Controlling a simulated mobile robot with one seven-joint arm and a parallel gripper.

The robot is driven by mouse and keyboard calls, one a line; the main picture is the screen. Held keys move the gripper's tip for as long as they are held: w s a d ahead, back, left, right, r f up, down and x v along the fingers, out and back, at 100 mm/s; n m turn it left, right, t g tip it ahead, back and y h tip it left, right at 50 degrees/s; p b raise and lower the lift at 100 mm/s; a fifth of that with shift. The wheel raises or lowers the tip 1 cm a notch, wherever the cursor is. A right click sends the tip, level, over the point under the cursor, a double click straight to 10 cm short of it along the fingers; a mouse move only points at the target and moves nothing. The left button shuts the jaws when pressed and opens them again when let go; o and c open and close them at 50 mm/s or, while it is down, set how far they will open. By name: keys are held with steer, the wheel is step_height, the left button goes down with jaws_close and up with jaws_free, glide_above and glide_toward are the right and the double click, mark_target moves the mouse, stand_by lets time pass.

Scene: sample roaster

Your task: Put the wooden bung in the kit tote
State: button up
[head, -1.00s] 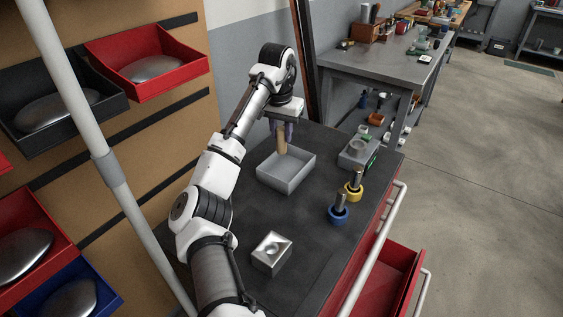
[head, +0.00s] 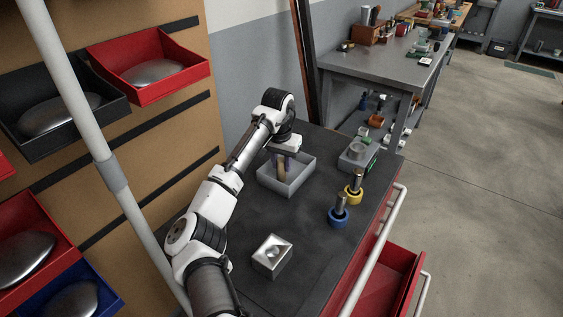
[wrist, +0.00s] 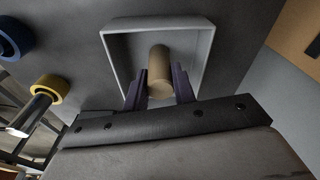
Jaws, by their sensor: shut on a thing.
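The wooden bung (head: 281,168) is a tan cylinder held upright between the fingers of my gripper (head: 284,163). In the wrist view the bung (wrist: 159,66) sits between the two dark fingers of my gripper (wrist: 160,90), which is shut on it. The kit tote (head: 300,180) is a grey open box on the dark bench top. The bung is inside the outline of the tote, with its lower end below the rim level in the head view. The tote's walls (wrist: 205,50) surround it in the wrist view. Whether the bung touches the tote floor I cannot tell.
A metal block with a hollow (head: 271,256) stands at the bench front. Tools with a blue collar (head: 338,213) and a yellow collar (head: 353,191) stand right of the tote. A grey device (head: 357,153) sits behind them. A red drawer (head: 385,282) is open at the right.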

steer(key=o, duration=1)
steer(key=shift+f, duration=0.1)
steer(key=r, duration=0.4)
steer(key=s+r, duration=0.1)
steer(key=r, duration=0.7)
steer(key=shift+s+a, duration=0.15)
steer(key=shift+a, duration=0.1)
